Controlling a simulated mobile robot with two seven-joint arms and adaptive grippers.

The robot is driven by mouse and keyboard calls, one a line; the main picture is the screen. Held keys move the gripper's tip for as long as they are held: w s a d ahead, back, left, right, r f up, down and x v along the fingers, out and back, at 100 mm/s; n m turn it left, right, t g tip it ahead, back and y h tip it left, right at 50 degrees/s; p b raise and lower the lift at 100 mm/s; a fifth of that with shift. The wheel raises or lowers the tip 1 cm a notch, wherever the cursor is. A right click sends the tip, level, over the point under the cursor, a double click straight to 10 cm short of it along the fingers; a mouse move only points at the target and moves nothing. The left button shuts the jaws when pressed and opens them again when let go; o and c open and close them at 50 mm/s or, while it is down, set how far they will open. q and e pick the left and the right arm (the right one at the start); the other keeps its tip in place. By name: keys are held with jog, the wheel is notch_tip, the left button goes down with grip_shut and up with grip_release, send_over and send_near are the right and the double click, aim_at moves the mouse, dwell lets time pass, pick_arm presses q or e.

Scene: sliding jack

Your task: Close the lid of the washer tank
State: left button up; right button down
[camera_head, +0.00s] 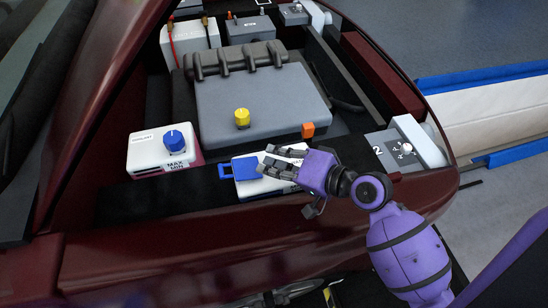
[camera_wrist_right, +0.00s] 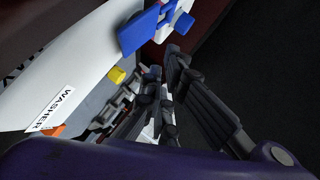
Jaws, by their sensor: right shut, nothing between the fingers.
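The washer tank (camera_head: 254,188) is a white box at the front of the engine bay, partly hidden behind my right gripper. Its blue lid (camera_head: 238,169) shows at the tank's left end. In the right wrist view the white tank (camera_wrist_right: 75,55) carries a WASHER label, and the blue lid (camera_wrist_right: 142,28) is at the top. My right gripper (camera_head: 272,167) is shut and empty over the tank, fingers pointing left, just right of the lid. Its fingers (camera_wrist_right: 162,75) are below the lid in the wrist view; contact cannot be told. My left gripper is out of view.
A white coolant tank (camera_head: 150,152) with a blue knob stands to the left. A large grey box (camera_head: 280,95) with a yellow knob (camera_head: 242,117) and orange latch lies behind. A grey unit marked 2 (camera_head: 390,152) is at right. The dark red car front edge (camera_head: 190,225) runs before the tank.

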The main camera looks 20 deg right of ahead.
aim_at(240, 168)
jog(key=x, duration=0.6)
jog(key=shift+w, duration=0.2)
jog(key=a, duration=0.1)
jog(key=a+f, duration=0.1)
jog(key=a, duration=0.1)
jog(key=shift+f+p, duration=0.25)
jog(key=shift+p, duration=0.05)
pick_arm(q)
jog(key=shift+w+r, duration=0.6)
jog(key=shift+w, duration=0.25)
pick_arm(e)
jog(key=shift+a+f, duration=0.25)
jog(key=shift+a, duration=0.1)
